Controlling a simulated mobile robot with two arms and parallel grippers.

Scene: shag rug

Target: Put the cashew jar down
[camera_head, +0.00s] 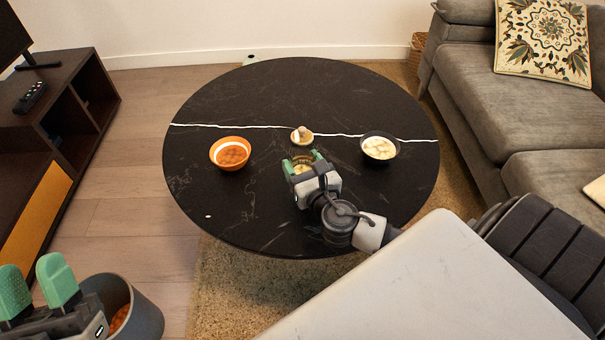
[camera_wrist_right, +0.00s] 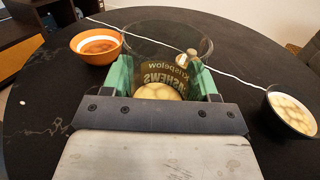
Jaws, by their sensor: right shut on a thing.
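The cashew jar (camera_wrist_right: 165,40) is clear glass with a dark label, pale contents showing at its bottom. In the right wrist view it stands between the two green fingers of my right gripper (camera_wrist_right: 167,82), which is shut on its sides. In the head view the right gripper (camera_head: 302,161) is over the near middle of the round black table (camera_head: 290,90) and hides most of the jar. I cannot tell whether the jar's base touches the table. My left gripper (camera_head: 36,284) is at the lower left, off the table, its green fingers apart with nothing between them.
An orange bowl (camera_head: 230,153) is left of the jar, a black bowl with pale contents (camera_head: 380,147) right. A small dish with a pale item (camera_head: 302,136) is just behind. A grey container (camera_head: 140,312) is beside my left gripper. The table's near left is clear.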

